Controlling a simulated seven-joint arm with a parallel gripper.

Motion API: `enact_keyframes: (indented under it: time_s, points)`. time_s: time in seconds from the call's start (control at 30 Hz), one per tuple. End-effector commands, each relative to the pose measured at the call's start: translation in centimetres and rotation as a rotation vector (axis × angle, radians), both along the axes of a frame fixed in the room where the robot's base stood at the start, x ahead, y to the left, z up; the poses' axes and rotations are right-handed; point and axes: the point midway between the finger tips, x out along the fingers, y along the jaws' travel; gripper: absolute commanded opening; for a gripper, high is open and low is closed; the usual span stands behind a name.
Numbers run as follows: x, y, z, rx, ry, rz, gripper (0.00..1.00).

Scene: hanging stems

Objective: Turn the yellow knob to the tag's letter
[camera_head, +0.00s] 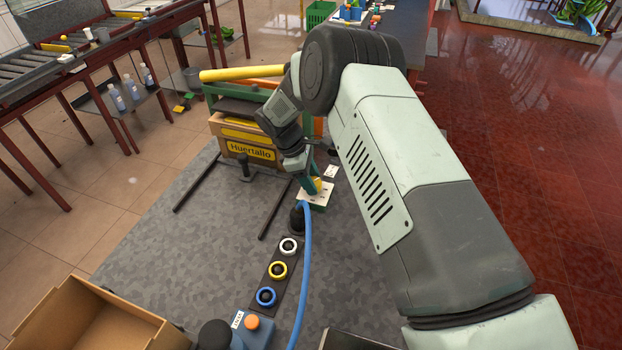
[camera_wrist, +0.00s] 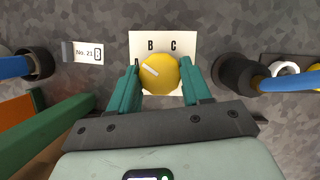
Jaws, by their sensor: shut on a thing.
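The yellow knob (camera_wrist: 159,73) sits on a white plate (camera_wrist: 139,40) in the wrist view. The letters B and C show along the plate's upper part; a letter at the left is partly covered by a finger. The knob's white pointer line points up and left, to the left of B. A white tag (camera_wrist: 82,52) to the left reads "No.21" with a boxed letter that looks like B. My gripper (camera_wrist: 160,84) has its two green fingers on either side of the knob, shut on it. In the head view the knob (camera_head: 318,184) is partly hidden by my gripper.
Dark sockets with blue hoses flank the plate in the wrist view. In the head view, a blue hose (camera_head: 306,260) and a strip with white, yellow and blue rings (camera_head: 278,270) lie nearer. A "Huertallo" crate (camera_head: 250,152) stands left of my gripper. An open cardboard box (camera_head: 60,320) is at lower left.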

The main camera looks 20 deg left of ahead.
Motion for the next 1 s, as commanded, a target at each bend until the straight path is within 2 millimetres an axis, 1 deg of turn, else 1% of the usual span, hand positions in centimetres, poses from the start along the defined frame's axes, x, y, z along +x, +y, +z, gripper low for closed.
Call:
enact_keyframes:
  time_s: [0.2,0.5,0.7,1.0]
  points:
    - [0.19,0.16,0.01,0.003,-0.002,-0.193,0.18]
    - [0.28,0.12,0.01,0.003,-0.001,-0.403,0.18]
    - [0.32,0.13,0.03,0.003,-0.001,-0.487,0.18]
    - [0.33,0.13,0.04,0.004,-0.001,-0.531,0.18]
